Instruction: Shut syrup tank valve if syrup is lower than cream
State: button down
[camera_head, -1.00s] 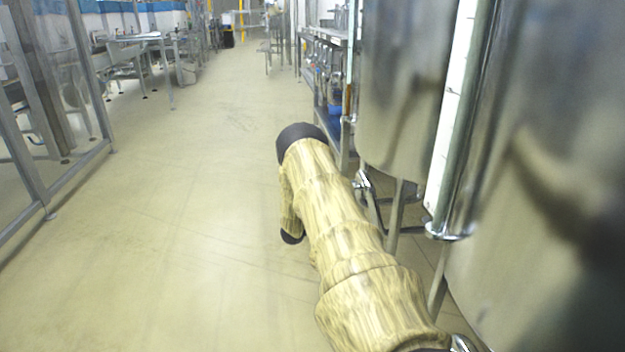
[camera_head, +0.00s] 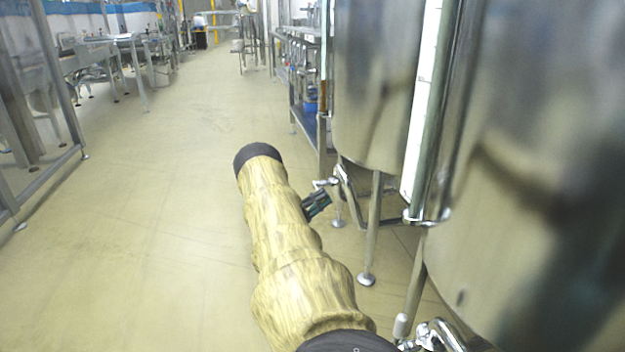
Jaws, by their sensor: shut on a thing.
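Two large steel tanks stand at the right, the farther tank (camera_head: 375,90) and the nearer tank (camera_head: 540,220). The farther tank's narrow gauge (camera_head: 323,95) has an amber-brown section low down. The nearer tank's gauge (camera_head: 440,130) has a white scale strip beside a greenish tube; I cannot read its level. No labels are legible. A silver valve (camera_head: 325,183) sits under the farther tank. My gripper (camera_head: 318,204), dark and partly hidden behind my wood-patterned arm, is beside this valve. It seems shut on the valve's handle, but the contact is unclear.
Another valve with pipework (camera_head: 430,335) is under the nearer tank, close to my arm. Steel tank legs (camera_head: 372,235) stand on the floor. A shelf rack (camera_head: 300,75) is beyond the tanks. The aisle floor (camera_head: 130,230) is open at the left, with a metal frame along its edge.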

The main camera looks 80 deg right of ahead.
dwell(0.3)
jog(key=c, duration=1.3)
grip_release()
jog(key=shift+f, duration=0.15)
jog(key=shift+d+f, duration=0.1)
jog(key=shift+f, duration=0.1)
jog(key=v, duration=1.2)
jog(key=shift+d+f, duration=0.15)
jog(key=shift+f, duration=0.1)
jog(key=shift+r, duration=0.2)
